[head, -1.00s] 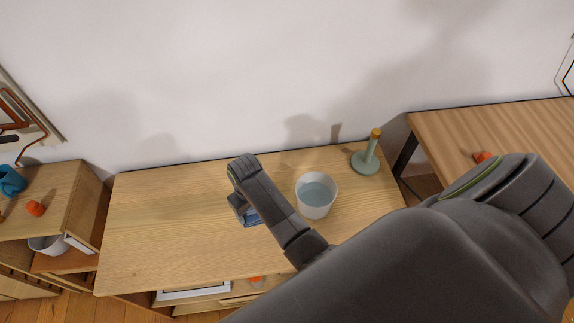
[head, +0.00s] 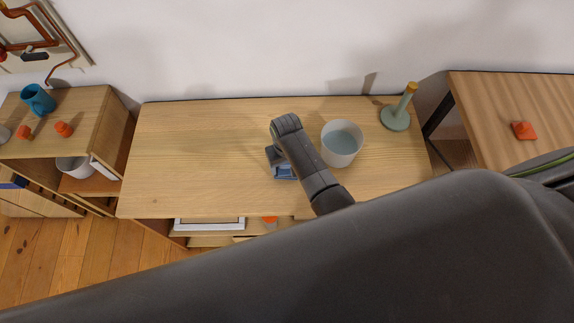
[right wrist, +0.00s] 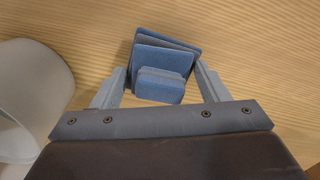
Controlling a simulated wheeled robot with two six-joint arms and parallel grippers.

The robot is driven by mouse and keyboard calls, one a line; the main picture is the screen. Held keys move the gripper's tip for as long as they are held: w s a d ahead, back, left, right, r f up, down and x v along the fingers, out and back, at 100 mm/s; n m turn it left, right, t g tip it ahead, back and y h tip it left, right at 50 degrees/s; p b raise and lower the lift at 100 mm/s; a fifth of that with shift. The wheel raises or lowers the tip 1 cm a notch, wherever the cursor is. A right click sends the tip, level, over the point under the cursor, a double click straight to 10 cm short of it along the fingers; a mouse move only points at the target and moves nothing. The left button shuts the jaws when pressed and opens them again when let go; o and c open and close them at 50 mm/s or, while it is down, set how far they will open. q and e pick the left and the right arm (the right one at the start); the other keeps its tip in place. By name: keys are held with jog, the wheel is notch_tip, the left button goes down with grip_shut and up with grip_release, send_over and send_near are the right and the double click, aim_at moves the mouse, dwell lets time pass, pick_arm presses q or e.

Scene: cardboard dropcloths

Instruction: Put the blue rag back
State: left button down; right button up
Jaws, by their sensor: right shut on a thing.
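The blue rag (right wrist: 165,58) looks like a small folded stack of blue layers. In the right wrist view it lies between the two fingers of my right gripper (right wrist: 160,84), which is shut on it. In the head view my right gripper (head: 279,160) points down over the light wooden table (head: 200,150), left of the white bucket (head: 341,158). Only a bit of the blue rag (head: 285,173) shows under the gripper there. I cannot tell whether the rag touches the tabletop. My left gripper is not in view.
The bucket stands close to the right of my gripper. A green stand with a yellow top (head: 396,117) is at the table's back right. The table's left half is clear. A shelf unit with a teal mug (head: 38,99) stands left; another table (head: 500,110) stands right.

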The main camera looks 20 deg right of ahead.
jog(key=shift+f, duration=0.7)
jog(key=shift+f, duration=0.15)
jog(key=o, duration=0.8)
jog(key=shift+c, duration=0.2)
notch_tip(320, 180, up, 12)
jog(key=shift+r+p, duration=0.2)
jog(key=shift+p, duration=0.3)
jog(key=shift+f, duration=0.1)
